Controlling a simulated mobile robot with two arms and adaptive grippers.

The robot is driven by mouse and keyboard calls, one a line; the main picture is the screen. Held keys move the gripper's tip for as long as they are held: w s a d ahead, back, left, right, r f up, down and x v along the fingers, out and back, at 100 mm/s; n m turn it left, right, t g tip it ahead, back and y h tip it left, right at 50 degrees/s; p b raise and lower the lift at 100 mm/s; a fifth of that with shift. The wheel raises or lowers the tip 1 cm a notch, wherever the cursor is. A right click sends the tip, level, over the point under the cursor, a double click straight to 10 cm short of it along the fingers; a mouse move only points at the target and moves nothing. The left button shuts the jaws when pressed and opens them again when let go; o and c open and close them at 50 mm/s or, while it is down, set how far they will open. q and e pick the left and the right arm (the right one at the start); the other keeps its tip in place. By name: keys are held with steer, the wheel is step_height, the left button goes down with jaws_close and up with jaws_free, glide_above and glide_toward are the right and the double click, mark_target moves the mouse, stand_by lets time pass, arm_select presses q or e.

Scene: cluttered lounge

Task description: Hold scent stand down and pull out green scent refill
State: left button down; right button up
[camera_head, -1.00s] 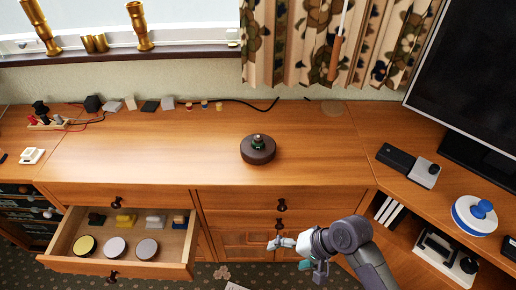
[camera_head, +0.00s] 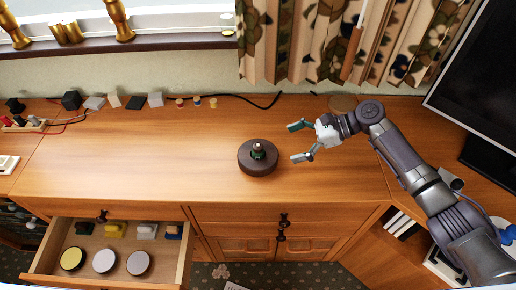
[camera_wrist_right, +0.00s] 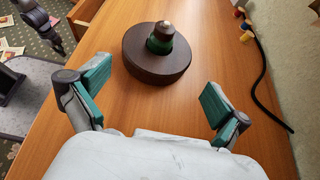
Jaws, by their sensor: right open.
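The scent stand (camera_head: 257,166) is a dark brown round disc lying flat on the wooden cabinet top. The green scent refill (camera_head: 258,150) sits upright in its middle, with a pale brownish tip. My right gripper (camera_head: 297,142) is open and empty, just right of the stand, its fingers pointing left toward it. In the right wrist view the stand (camera_wrist_right: 157,66) and the green refill (camera_wrist_right: 160,38) lie ahead, between and beyond the open fingertips (camera_wrist_right: 155,92); nothing touches them. My left gripper does not show in the head view; a dark arm part at the wrist view's upper left is unclear.
An open drawer (camera_head: 186,262) at the lower left holds round discs and small blocks. Small blocks and a black cable (camera_head: 245,103) lie along the wall. A monitor (camera_head: 490,85) stands at the right. The cabinet top around the stand (camera_head: 170,150) is clear.

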mark_target(262, 155)
steer(key=b+x, duration=0.3)
steer(key=x, duration=0.2)
steer(key=shift+s+a+f+b, duration=0.15)
steer(key=shift+a+f+b, duration=0.1)
steer(key=shift+f+b, duration=0.15)
steer(key=shift+a+f+p, duration=0.15)
steer(key=shift+a+p, duration=0.4)
steer(key=shift+a, duration=0.45)
steer(key=shift+s+a+f, duration=0.1)
steer(key=shift+a+f, duration=0.3)
steer(key=shift+a, duration=0.15)
steer(key=shift+a+f, duration=0.2)
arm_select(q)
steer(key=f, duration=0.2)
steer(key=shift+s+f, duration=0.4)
arm_select(e)
steer(key=shift+f, duration=0.1)
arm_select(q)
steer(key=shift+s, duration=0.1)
